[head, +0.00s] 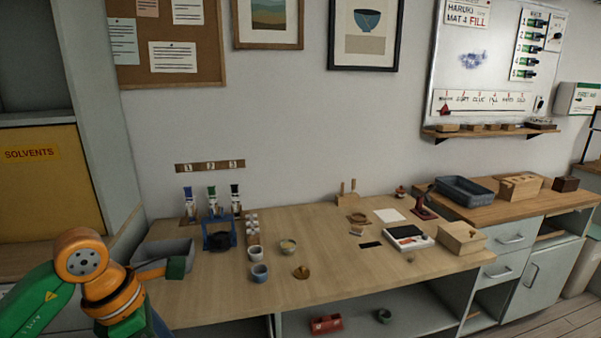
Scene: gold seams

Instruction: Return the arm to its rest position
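My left arm, green and orange, comes in from the lower left and is bent in front of the workbench's left end. What looks like its gripper end (176,267) is small, dark and green, in front of a grey bin (180,249). I cannot make out its fingers or whether they hold anything. My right arm and gripper are not in view.
The wooden workbench (330,277) carries a blue stand (218,241), small cups (259,273), a brown piece (301,272), a black-and-white tray (408,238) and a wooden box (461,238). A yellow solvents cabinet (45,185) stands left.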

